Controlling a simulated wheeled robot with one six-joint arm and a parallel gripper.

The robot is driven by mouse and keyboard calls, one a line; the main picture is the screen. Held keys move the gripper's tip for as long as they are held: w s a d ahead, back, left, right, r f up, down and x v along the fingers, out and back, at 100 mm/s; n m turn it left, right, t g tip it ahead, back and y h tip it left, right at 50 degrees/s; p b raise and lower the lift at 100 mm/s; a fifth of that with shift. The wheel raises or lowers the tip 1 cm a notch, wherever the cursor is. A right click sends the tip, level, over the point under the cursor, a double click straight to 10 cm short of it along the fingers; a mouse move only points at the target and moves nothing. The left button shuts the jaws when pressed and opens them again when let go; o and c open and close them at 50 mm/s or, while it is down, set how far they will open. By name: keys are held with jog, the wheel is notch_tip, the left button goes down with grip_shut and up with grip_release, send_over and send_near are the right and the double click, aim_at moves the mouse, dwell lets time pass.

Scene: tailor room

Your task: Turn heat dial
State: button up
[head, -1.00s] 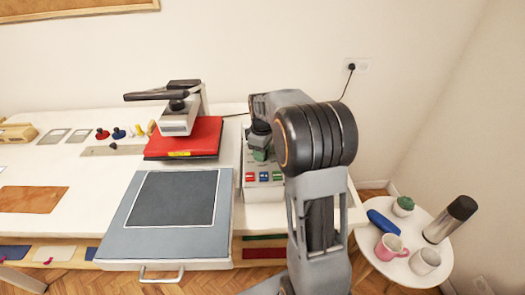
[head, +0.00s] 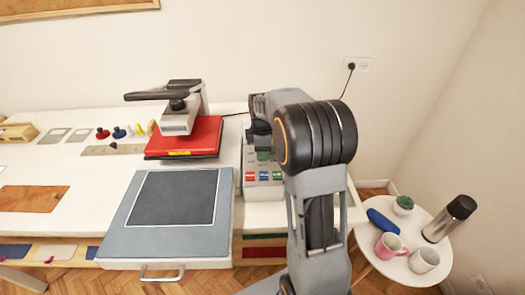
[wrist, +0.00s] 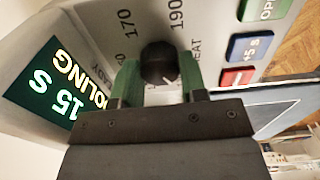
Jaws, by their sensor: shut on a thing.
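The heat dial (wrist: 159,60) is a round black knob on the pale control panel (wrist: 92,30), in the wrist view. Printed numbers 170 and 190 stand around it, with a partly hidden HEAT label. My gripper (wrist: 160,76) has its two green fingers on either side of the knob and is shut on it. The knob's pointer mark is hard to make out. In the head view the control box (head: 251,189) stands right of the heat press, and my arm hides the dial there.
The panel has a lit display (wrist: 52,85) showing COOLING and 15 S, and green (wrist: 262,10), blue (wrist: 250,47) and red (wrist: 238,77) buttons. The red-topped press (head: 190,138) and its grey pad (head: 118,232) lie left. A round side table (head: 392,268) holds cups and a flask.

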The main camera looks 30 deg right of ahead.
jog(key=shift+s+f, duration=0.1)
jog(key=o, duration=0.9)
notch_tip(320, 180, up, 14)
dwell(0.4)
dwell(0.4)
